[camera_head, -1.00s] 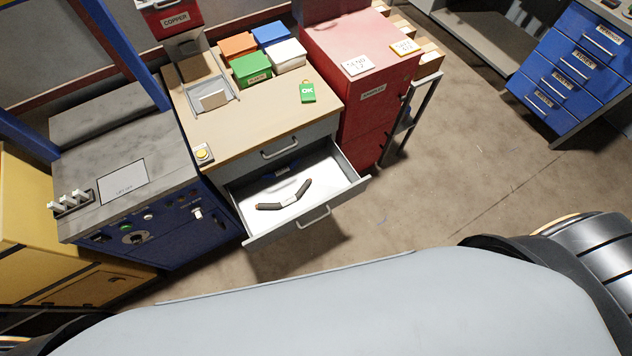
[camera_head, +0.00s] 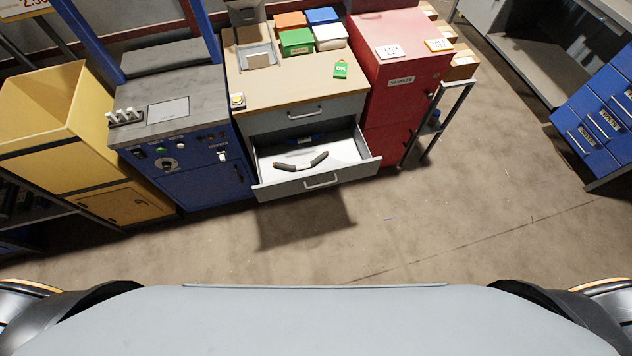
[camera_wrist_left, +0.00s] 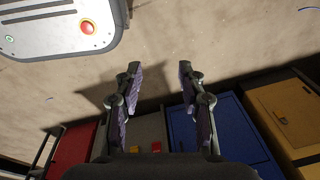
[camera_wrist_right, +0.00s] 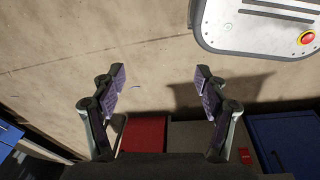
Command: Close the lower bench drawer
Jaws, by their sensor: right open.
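The lower bench drawer (camera_head: 268,181) is pulled out from the wooden-topped bench (camera_head: 262,98) in the head view. A bent dark cable piece (camera_head: 284,166) with a pale band lies inside it. The drawer's front carries a bar handle (camera_head: 322,181). The upper drawer (camera_head: 265,122) above it is shut. My left gripper (camera_wrist_left: 158,72) is open and empty over bare floor in the left wrist view. My right gripper (camera_wrist_right: 160,75) is open and empty in the right wrist view. Neither gripper shows in the head view, and both are apart from the drawer.
A red cabinet (camera_head: 398,100) stands right of the bench, with a metal-framed rack (camera_head: 440,120) beside it. A blue machine (camera_head: 205,175) and a yellow bin (camera_head: 50,125) stand to the left. The floor (camera_head: 420,220) between me and the bench is clear.

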